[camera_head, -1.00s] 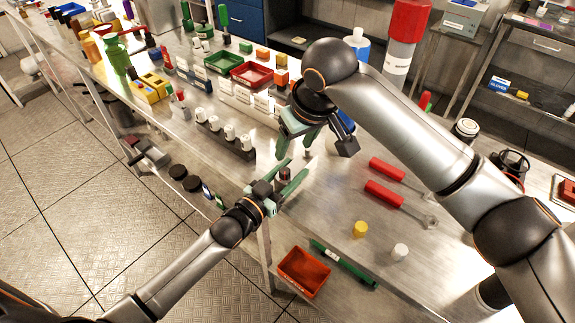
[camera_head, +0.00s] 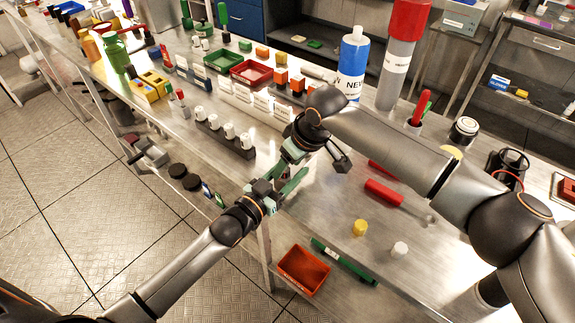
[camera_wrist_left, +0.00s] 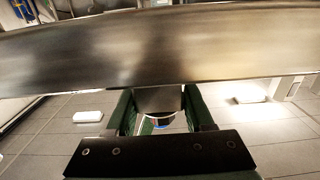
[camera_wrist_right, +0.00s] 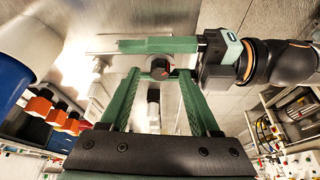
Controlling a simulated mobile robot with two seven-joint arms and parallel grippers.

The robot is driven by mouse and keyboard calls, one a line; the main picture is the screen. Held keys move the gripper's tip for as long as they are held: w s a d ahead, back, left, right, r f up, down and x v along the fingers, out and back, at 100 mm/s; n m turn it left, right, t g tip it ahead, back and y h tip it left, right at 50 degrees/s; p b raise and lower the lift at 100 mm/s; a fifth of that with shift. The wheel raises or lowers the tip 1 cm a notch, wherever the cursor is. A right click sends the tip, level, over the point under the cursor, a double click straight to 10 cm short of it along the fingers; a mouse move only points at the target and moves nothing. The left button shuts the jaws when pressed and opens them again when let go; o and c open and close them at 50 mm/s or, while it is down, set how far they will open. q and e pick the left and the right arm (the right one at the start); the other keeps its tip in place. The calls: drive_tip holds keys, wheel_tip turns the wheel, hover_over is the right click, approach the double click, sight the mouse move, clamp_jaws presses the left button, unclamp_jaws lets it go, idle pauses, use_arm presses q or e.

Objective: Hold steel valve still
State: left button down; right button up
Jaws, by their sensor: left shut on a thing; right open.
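My left gripper (camera_head: 287,184) is shut on the steel valve at the table's front edge. In the left wrist view a grey metal part of the valve (camera_wrist_left: 159,100) shows between the fingers. My right gripper (camera_head: 284,168) is open, close above the left one. Its fingertips (camera_wrist_right: 158,78) lie on either side of the knob; I cannot tell whether they touch it. The head view hides most of the valve behind the grippers.
Red-handled tools (camera_head: 382,192), a yellow cap (camera_head: 360,228) and a white cap (camera_head: 400,249) lie to the right on the steel table. A red tray (camera_head: 303,271) is in front. A dark rack with white-capped items (camera_head: 225,136) stands to the left.

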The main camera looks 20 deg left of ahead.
drive_tip(key=shift+w+a+f, duration=0.1)
drive_tip(key=shift+a+f, duration=0.1)
drive_tip(key=shift+f, duration=0.4)
drive_tip(key=shift+c, duration=0.4)
clamp_jaws()
